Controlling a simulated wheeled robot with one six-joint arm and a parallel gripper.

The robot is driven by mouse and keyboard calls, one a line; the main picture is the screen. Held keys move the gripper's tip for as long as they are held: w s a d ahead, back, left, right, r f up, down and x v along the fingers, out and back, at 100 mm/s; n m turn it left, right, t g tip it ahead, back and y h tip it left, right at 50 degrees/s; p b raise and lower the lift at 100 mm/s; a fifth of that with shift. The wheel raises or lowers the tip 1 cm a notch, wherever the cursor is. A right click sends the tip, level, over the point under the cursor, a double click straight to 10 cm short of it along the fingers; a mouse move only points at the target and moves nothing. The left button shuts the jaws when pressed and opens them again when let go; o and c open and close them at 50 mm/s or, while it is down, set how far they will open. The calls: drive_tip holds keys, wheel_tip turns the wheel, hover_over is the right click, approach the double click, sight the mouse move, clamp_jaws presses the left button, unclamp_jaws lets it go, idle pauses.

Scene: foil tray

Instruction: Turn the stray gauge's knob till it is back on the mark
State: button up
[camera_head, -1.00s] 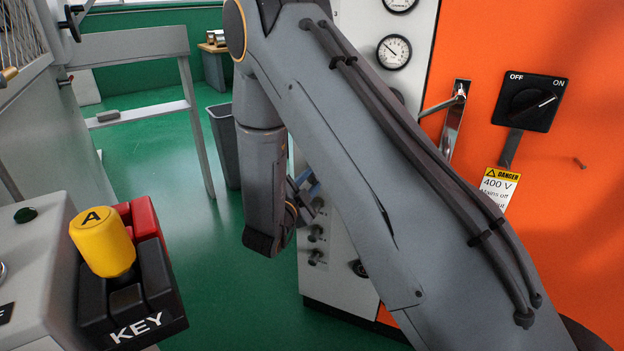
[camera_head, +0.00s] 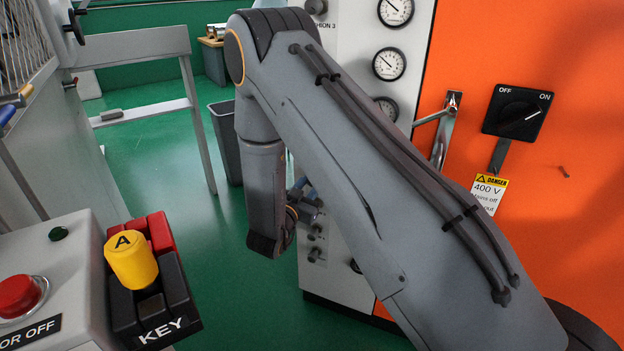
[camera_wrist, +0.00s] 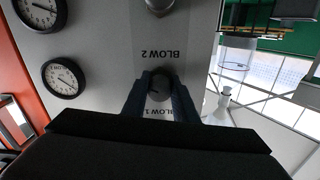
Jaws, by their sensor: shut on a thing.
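My gripper (camera_wrist: 158,92) is shut on a dark round knob (camera_wrist: 160,86) on the pale panel, with one finger on each side of it. The wrist picture is upside down; the labels BLOW 2 and BLOW 1 lie above and below this knob in it. Another knob (camera_wrist: 160,5) shows at the top edge. Two white dial gauges are at the left, one at the top (camera_wrist: 40,10) and one lower (camera_wrist: 63,78). In the head view gauges stand in a column, including one in the middle (camera_head: 389,64). Their needles and marks are too small to compare. My arm hides most of the gripper there.
An orange cabinet wall carries a lever handle (camera_head: 444,130) and a black OFF/ON switch (camera_head: 517,112). A grey bin (camera_head: 226,143) stands on open green floor.

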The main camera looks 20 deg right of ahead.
drive_tip(key=shift+n+p, duration=0.45)
drive_tip(key=shift+n, duration=0.75)
drive_tip(key=shift+f, duration=0.1)
drive_tip(key=o, duration=1)
drive_tip(key=shift+o, duration=0.2)
drive_tip(key=shift+s, duration=0.1)
drive_tip(key=v, duration=0.7)
drive_tip(key=shift+s+a, duration=0.25)
drive_tip(key=shift+s, duration=0.05)
idle(0.7)
